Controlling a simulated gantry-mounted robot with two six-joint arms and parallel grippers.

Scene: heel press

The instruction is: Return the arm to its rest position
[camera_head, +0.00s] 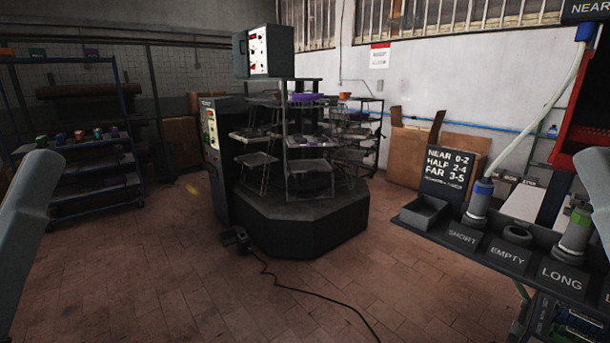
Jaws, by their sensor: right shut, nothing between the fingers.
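A pale grey link of my left arm (28,215) enters at the left edge, over the open floor. A similar link of my right arm (598,185) shows at the right edge, in front of the tool rack. Neither link appears to touch anything. I see no fingers of either gripper in this view. The dark rack (470,243) at the right has places labelled SHORT, EMPTY and LONG. A fitting with a blue collar (480,198) stands at SHORT, with a pale hose rising from it. A grey-green fitting (575,234) stands at LONG. The EMPTY socket (517,233) holds nothing.
A dark rotary machine (302,222) with several racks stands in the middle. A control box (264,51) is above it. A shelf cart (95,187) is at the left. A black cable (310,294) crosses the floor. The tiled floor (140,290) in front is otherwise clear.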

